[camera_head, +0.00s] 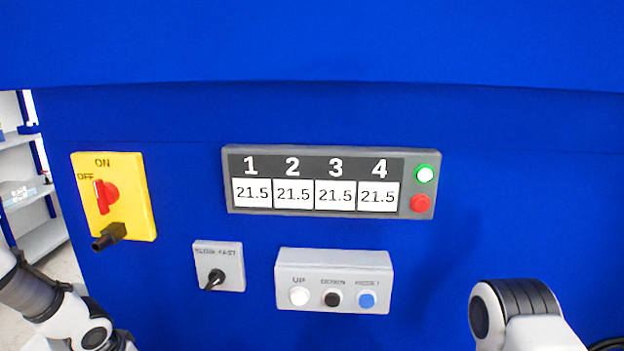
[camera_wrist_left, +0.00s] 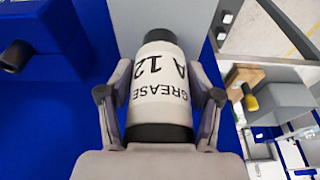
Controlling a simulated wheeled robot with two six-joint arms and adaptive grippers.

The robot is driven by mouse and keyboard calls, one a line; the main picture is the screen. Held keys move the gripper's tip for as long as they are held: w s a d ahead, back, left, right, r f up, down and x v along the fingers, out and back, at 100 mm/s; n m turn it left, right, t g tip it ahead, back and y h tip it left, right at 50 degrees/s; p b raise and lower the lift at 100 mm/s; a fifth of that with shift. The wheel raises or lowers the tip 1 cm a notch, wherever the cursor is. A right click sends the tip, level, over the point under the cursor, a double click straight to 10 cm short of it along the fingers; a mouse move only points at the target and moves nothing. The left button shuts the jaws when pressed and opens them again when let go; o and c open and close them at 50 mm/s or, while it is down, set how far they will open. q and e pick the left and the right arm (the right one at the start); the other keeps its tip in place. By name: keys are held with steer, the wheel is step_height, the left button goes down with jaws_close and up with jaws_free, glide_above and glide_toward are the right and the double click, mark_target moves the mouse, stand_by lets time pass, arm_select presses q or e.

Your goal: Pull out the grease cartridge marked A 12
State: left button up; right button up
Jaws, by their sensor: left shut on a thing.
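The grease cartridge (camera_wrist_left: 160,88) shows in the left wrist view, a white cylinder with black ends. Its label reads "GREASE A 12", upside down in the picture. My left gripper (camera_wrist_left: 160,98) is shut on it, with one finger on each side of its body. Behind its far end is a grey surface; I cannot tell whether the cartridge still sits in a holder. In the head view only parts of my arms show, at the lower left and lower right. Neither gripper nor the cartridge is visible there.
The blue machine front carries a yellow ON/OFF switch (camera_head: 115,197), a four-number display (camera_head: 330,182), a SLOW/FAST knob (camera_head: 218,266) and a button box (camera_head: 334,280). Shelves (camera_head: 35,190) stand at the far left. The left wrist view shows grey boxes (camera_wrist_left: 275,100) at right.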

arm_select(q)
steer(key=shift+r+p, duration=0.25)
steer(key=shift+p, duration=0.05)
stand_by(0.4)
steer(key=shift+r, duration=0.4)
steer(key=shift+r+p, duration=0.1)
steer(key=shift+p, duration=0.2)
steer(key=shift+r+p, duration=0.4)
steer(key=shift+r, duration=0.1)
steer(key=shift+w+p+v, duration=0.2)
steer(key=shift+p+v, duration=0.45)
steer(key=shift+v, duration=0.15)
steer(key=shift+w+p+v, duration=0.2)
steer(key=shift+p+v, duration=0.5)
steer(key=shift+v, duration=0.1)
steer(key=shift+w+p+v, duration=0.2)
steer(key=shift+p+v, duration=0.45)
steer(key=shift+v, duration=0.2)
